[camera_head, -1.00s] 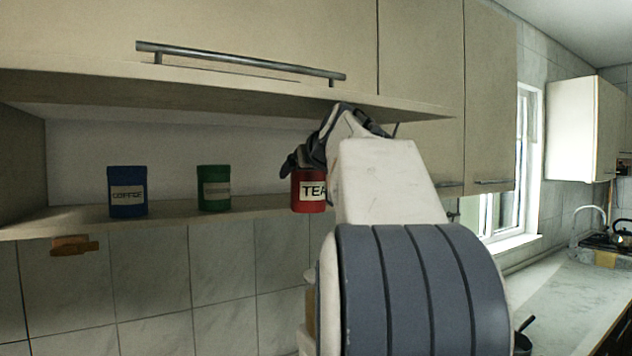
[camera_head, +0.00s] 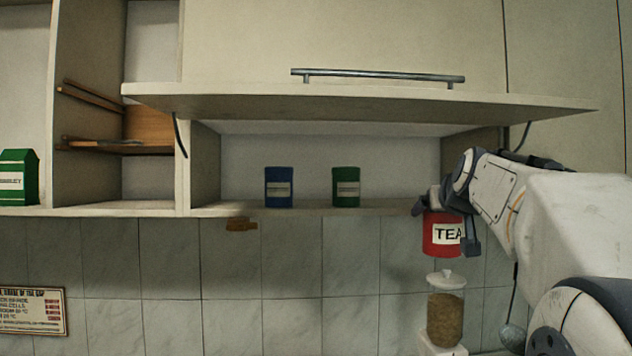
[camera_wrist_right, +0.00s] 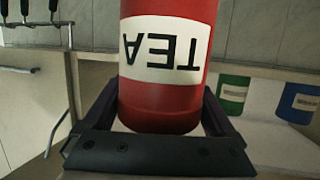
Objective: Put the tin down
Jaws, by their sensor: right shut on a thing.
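The tin is red with a white label reading TEA (camera_head: 440,243). My right gripper (camera_head: 447,203) is shut on it near its top and holds it in front of the cabinet shelf, at the right. The tin's body hangs below the level of the shelf board (camera_head: 400,211). In the right wrist view the tin (camera_wrist_right: 170,95) sits between the two fingers (camera_wrist_right: 160,130), its label upside down. My left gripper is not in view.
A blue tin (camera_head: 279,188) and a green tin (camera_head: 346,187) stand on the shelf, with free shelf to their right. The raised cabinet door (camera_head: 360,103) overhangs the shelf. A glass jar (camera_head: 446,315) stands below the red tin. A wooden piece (camera_head: 241,225) is under the shelf edge.

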